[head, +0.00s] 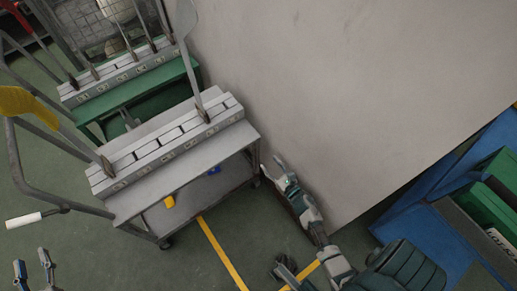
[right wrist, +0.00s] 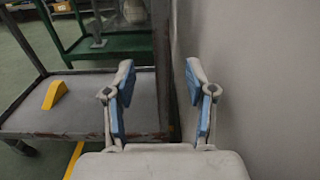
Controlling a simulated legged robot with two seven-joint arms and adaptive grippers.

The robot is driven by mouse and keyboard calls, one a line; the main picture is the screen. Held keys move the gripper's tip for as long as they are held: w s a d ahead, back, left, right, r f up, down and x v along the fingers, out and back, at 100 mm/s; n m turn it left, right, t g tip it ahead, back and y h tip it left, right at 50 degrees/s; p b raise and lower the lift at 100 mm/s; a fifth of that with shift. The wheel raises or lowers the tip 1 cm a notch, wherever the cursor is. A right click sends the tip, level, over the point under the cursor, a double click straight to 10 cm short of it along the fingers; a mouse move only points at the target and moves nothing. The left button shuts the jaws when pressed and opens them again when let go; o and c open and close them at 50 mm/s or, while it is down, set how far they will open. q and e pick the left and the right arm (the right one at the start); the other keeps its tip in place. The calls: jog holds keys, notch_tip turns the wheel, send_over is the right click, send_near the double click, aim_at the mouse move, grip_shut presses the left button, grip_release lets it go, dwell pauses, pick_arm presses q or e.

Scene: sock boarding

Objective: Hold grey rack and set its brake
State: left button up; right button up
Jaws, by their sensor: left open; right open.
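The grey rack (head: 185,168) is a wheeled cart left of centre in the head view, with a slotted block on top holding upright boards. My right gripper (head: 272,166) is open and empty by the rack's right end. In the right wrist view, its open fingers (right wrist: 160,72) stand either side of a dark upright post of the rack (right wrist: 163,60); contact is unclear. A yellow wedge-like piece (head: 169,202) shows at the lower shelf; it also shows in the wrist view (right wrist: 56,94). I cannot identify the brake. My left gripper (head: 31,262) is open and empty at bottom left.
A green rack (head: 135,97) with a similar block stands behind. A large pale panel (head: 340,90) rises close at right. Blue shelving with green bins (head: 490,205) is at far right. A yellow floor line (head: 222,253) crosses open floor in front.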

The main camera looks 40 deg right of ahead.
aim_at(258, 149)
pick_arm(q)
jog(key=shift+d, duration=0.1)
pick_arm(e)
jog(key=w, duration=0.9)
jog(key=shift+w+d, duration=0.4)
jog(key=shift+c, duration=0.2)
grip_shut()
pick_arm(q)
grip_shut()
jog(key=shift+s+d+r+m+t+h, duration=0.1)
jog(key=shift+m+t+h, duration=0.8)
jog(key=shift+m+h, duration=1.05)
jog(key=shift+s+r+m+t+h, duration=0.1)
jog(key=shift+m+t+h, duration=0.8)
jog(key=shift+m+h, duration=1.05)
jog(key=shift+m+y, duration=0.3)
jog(key=shift+y, duration=0.2)
